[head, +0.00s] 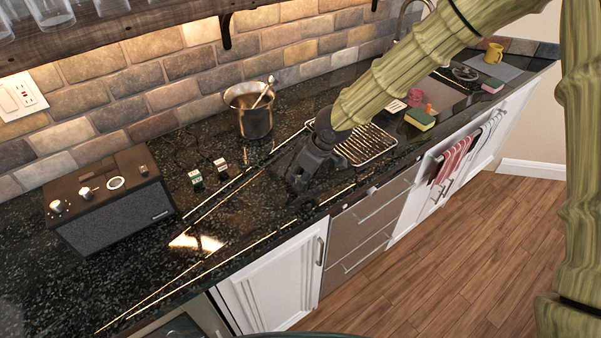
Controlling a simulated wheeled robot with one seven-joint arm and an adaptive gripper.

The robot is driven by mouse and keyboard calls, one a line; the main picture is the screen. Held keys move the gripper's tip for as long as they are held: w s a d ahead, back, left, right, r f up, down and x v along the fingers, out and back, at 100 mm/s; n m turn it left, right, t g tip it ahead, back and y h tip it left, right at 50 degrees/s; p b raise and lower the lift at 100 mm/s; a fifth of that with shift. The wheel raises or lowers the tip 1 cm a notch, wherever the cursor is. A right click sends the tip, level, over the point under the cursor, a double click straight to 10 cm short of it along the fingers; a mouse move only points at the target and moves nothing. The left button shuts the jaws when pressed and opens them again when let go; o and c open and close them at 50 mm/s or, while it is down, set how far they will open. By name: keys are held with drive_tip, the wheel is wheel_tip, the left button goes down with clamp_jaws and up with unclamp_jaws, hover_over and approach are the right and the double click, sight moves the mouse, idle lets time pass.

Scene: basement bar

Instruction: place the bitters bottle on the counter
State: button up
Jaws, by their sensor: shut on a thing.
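The black granite counter (240,205) runs along the tiled wall. My gripper (294,188) is low over the middle of the counter, near its front part, pointing down. It is shut on a small dark thing, which I take to be the bitters bottle. The gripper and the dark stone hide its outline, and I cannot tell whether it touches the counter. Two small containers with pale labels, one (196,179) and another (221,167), stand upright on the counter to the left of my gripper.
A black radio (110,203) stands at left and a metal pot (250,112) at the back. A wire rack (366,146) lies right of my gripper. A sponge (420,119) and pink items (416,97) are farther right. The counter left of my gripper has bare room.

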drive_tip(key=shift+d, duration=0.1)
drive_tip(key=shift+f, duration=0.15)
drive_tip(key=o, duration=1)
drive_tip(key=b+v, duration=0.1)
drive_tip(key=v, duration=1.1)
drive_tip(key=shift+s+b, duration=0.1)
drive_tip(key=shift+b, duration=0.3)
